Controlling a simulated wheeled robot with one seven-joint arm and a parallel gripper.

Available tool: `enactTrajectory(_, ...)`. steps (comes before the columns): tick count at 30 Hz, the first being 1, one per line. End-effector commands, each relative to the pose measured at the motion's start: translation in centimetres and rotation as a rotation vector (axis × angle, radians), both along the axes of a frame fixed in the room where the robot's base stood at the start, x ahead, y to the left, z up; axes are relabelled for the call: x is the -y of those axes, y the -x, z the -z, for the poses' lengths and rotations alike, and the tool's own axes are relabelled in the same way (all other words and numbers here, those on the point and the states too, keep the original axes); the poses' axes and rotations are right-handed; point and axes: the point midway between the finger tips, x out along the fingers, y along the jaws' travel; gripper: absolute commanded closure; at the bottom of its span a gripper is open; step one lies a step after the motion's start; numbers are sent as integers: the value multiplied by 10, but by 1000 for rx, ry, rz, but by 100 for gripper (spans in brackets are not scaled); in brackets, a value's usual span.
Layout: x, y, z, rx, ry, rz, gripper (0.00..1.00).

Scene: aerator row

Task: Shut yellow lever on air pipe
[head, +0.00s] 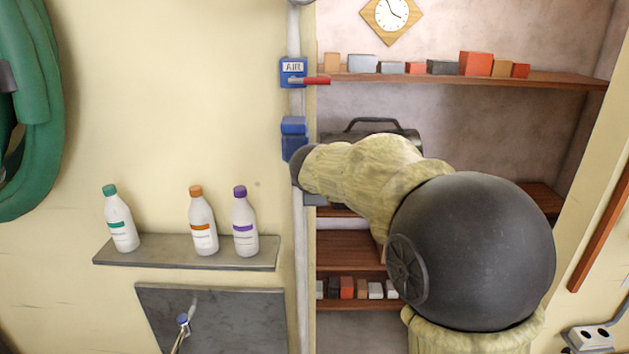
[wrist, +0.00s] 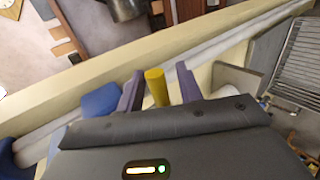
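The yellow lever (wrist: 157,87) shows in the wrist view as a short upright stub between the two purple fingers of my gripper (wrist: 159,88). A narrow gap shows on each side of it, so the gripper is open around the lever and not clamped. In the head view my arm hides the lever and the fingers. The pale air pipe (head: 294,30) runs vertically along the wall edge in the head view. It crosses diagonally behind the fingers in the wrist view (wrist: 222,48). A blue valve body (head: 294,125) sits on it just above my wrist.
A blue AIR block (head: 292,70) with a red lever (head: 312,81) sits higher on the pipe. Left are a shelf (head: 180,257) with three bottles and a green hose (head: 40,130). Right is a recess with shelves (head: 560,80) and a dark handled case (head: 385,128).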

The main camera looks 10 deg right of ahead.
Motion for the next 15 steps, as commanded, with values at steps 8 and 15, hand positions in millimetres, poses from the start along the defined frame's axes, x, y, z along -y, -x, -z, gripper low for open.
enactTrajectory(8, -3, 22, -14, 3, -2, -1, 64)
enactTrajectory(15, -8, 60, -39, 4, -2, -1, 64)
